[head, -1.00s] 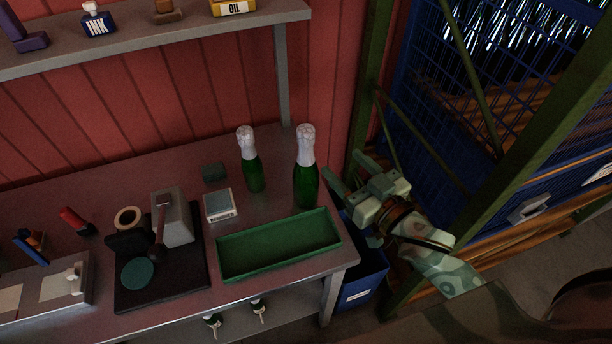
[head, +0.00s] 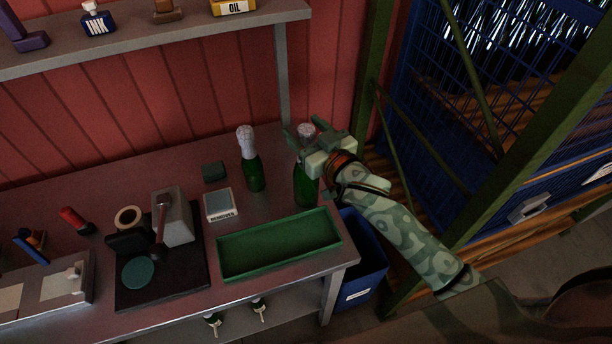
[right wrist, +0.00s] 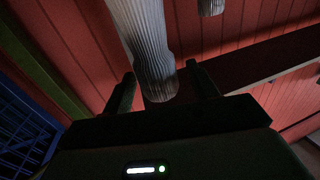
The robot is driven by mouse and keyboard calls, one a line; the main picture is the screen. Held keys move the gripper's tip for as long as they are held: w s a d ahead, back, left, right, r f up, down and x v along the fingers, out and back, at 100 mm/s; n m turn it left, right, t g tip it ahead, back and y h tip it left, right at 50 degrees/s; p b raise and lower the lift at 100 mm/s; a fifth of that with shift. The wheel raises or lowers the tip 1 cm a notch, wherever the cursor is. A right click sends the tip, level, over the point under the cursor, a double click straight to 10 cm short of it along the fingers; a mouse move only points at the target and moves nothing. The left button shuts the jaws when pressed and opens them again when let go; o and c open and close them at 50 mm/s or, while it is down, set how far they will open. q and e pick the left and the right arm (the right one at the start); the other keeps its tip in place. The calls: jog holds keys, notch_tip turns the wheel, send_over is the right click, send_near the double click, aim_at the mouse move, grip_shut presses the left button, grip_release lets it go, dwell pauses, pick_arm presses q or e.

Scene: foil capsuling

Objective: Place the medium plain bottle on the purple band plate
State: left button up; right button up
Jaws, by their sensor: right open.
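Two green bottles with white foil tops stand upright on the metal bench in the head view. The smaller-looking one (head: 250,160) is on the left; the larger-looking one (head: 303,188) is on the right, its neck partly hidden by my right gripper (head: 304,134). I cannot tell which is the medium plain bottle. My right gripper is open at the right bottle's foil top. In the right wrist view, ribbed white foil (right wrist: 148,45) shows between the open fingers (right wrist: 160,90). I cannot make out a purple band plate. My left gripper is out of view.
A green tray (head: 225,264) lies in front of the bottles. A blue bin (head: 365,250) is beside the bench; a shelf (head: 180,40) is above.

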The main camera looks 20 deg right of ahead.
grip_shut()
dwell(1.3)
